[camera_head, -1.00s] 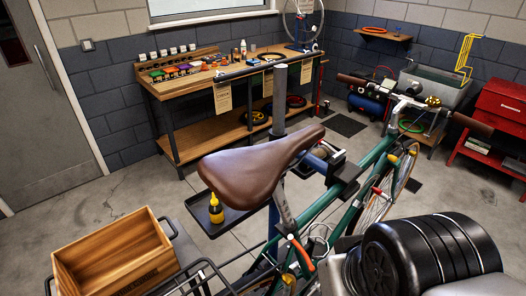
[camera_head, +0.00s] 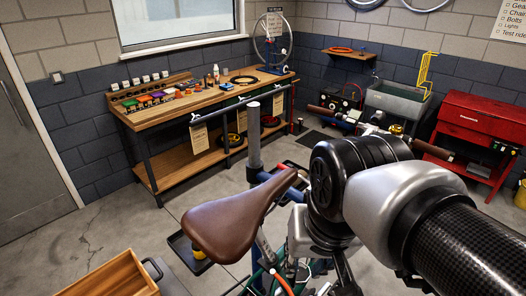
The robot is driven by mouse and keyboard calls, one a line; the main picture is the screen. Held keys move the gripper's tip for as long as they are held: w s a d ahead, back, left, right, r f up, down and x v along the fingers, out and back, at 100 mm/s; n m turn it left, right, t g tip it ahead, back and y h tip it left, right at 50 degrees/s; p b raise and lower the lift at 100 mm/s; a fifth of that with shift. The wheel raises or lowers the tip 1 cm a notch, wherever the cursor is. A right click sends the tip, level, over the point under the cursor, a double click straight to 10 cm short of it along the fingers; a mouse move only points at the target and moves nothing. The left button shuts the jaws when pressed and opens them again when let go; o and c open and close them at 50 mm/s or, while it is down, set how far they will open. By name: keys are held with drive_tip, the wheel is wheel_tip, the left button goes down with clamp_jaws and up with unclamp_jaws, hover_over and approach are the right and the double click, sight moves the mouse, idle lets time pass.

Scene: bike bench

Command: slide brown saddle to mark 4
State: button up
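The brown saddle (camera_head: 235,217) sits on its silver seat post (camera_head: 265,246) on the bike, with its wide end toward the lower left. An orange-red part (camera_head: 283,281) shows low on the post near the bottom edge. Marks on the post cannot be read, so mark 4 cannot be made out. My arm comes in from the right, and its black and silver wrist is just right of the saddle, apart from it in the picture. My gripper is mostly hidden below the wrist; its fingers cannot be made out clearly.
A grey stand column (camera_head: 254,140) rises behind the saddle. A wooden crate (camera_head: 115,279) is at lower left. The workbench (camera_head: 150,118) and red cabinet (camera_head: 470,125) stand behind. Floor at left is clear.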

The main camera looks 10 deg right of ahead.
sight(277, 179)
drive_tip(key=o, duration=0.5)
drive_tip(key=w+r+m+p, duration=0.1)
drive_tip(key=w+r+p, duration=0.2)
drive_tip(key=r, duration=0.1)
drive_tip(key=w+r+m+g+p, duration=0.1)
drive_tip(key=w+r+p, duration=0.2)
drive_tip(key=r+p, duration=0.1)
drive_tip(key=w+r+m+p, duration=0.2)
drive_tip(key=w+r+p, duration=0.1)
drive_tip(key=r, duration=0.2)
drive_tip(key=shift+w+a+r+g+p, duration=0.1)
drive_tip(key=shift+w+r+g+p, duration=0.2)
drive_tip(key=shift+r+g, duration=0.1)
drive_tip(key=shift+o, duration=0.5)
drive_tip(key=w+r+m+g+p, duration=0.1)
drive_tip(key=w+r+m+p, duration=0.3)
drive_tip(key=w+r+p, duration=0.2)
drive_tip(key=w+p, duration=0.2)
drive_tip(key=p, duration=0.1)
drive_tip(key=shift+w+r+g, duration=0.2)
drive_tip(key=shift+w+g, duration=0.1)
drive_tip(key=shift+w, duration=0.1)
wheel_tip(277, 179, down, 18)
drive_tip(key=shift+r, duration=0.2)
clamp_jaws()
